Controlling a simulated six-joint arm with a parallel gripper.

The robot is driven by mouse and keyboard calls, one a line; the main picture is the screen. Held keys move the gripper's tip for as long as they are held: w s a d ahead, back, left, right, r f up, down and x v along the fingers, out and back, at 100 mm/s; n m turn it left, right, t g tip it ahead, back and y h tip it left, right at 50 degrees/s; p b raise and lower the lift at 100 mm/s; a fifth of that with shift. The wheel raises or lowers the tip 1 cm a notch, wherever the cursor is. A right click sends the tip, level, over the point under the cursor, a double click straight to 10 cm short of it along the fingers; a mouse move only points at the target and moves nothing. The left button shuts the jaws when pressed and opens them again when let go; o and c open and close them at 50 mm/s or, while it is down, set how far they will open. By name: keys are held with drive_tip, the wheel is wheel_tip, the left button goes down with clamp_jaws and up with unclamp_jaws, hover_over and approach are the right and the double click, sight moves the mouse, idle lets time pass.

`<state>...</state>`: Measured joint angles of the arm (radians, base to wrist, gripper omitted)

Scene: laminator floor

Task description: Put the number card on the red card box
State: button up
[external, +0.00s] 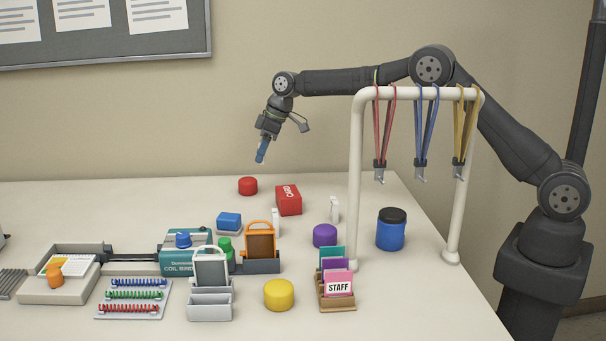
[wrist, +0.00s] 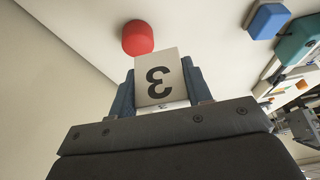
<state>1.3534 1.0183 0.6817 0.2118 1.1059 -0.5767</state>
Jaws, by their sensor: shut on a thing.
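My gripper (external: 260,157) hangs above the back of the table in the external view. It is shut on the white number card (wrist: 158,68), which shows a black 3 upside down between the blue fingers in the wrist view. The card is hard to make out in the external view. The red card box (external: 288,200), marked CARD, lies on the table below and to the right of my gripper. I do not see the box in the wrist view.
A red round tub (external: 248,186) stands left of the box; it also shows in the wrist view (wrist: 137,37). Small white upright pieces (external: 334,209) stand near the box. A lanyard rack (external: 357,180) stands to the right. The table's back left is clear.

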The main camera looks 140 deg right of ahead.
drive_tip(key=s+a+r, duration=0.4)
drive_tip(key=s+a, duration=0.6)
drive_tip(key=a, duration=0.3)
hover_over(283, 191)
drive_tip(key=s+a, duration=0.1)
drive_tip(key=shift+n, duration=0.3)
wheel_tip(283, 191, down, 6)
drive_tip(key=shift+a+r, duration=0.1)
drive_tip(key=shift+a, duration=0.05)
drive_tip(key=shift+w+f, duration=0.1)
drive_tip(key=shift+f, duration=2)
drive_tip(key=shift+f, duration=0.15)
drive_tip(key=o, duration=1)
